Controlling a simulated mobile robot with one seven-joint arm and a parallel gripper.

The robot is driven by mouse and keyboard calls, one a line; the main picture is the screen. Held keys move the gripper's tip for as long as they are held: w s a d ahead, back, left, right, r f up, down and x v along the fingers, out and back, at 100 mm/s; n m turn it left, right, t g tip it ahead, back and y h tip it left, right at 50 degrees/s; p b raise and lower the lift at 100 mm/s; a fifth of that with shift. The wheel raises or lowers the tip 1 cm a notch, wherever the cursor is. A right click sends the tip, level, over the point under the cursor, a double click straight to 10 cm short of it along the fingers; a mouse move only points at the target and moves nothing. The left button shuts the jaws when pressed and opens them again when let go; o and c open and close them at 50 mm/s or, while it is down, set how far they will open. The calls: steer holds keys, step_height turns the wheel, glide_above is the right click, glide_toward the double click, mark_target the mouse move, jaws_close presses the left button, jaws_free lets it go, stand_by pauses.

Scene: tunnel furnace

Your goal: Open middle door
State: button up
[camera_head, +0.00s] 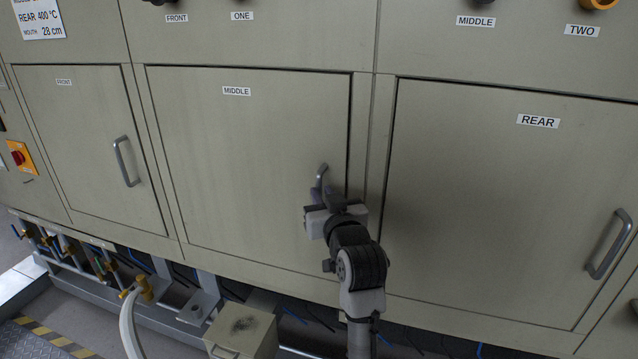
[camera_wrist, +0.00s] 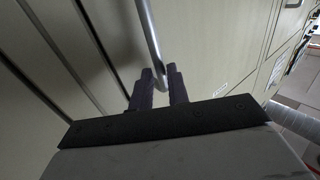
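The middle door (camera_head: 245,160) is a flat beige panel with a "MIDDLE" label. It sits closed in the furnace front. Its grey bar handle (camera_head: 321,177) is near the door's right edge; my gripper hides its lower part. My gripper (camera_head: 328,196) is at the lower part of this handle. In the wrist view the handle (camera_wrist: 149,35) runs down between the two dark fingers of my gripper (camera_wrist: 161,80). The gap between the fingers is about as wide as the bar, and they appear closed on it.
The front door (camera_head: 85,135) at left and the rear door (camera_head: 490,200) at right are closed, with their own handles. Pipes with valves (camera_head: 140,290), a white hose (camera_head: 128,325) and a beige box (camera_head: 240,332) lie low, below the doors.

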mark_target(320, 190)
steer(key=shift+x, duration=1.6)
jaws_close()
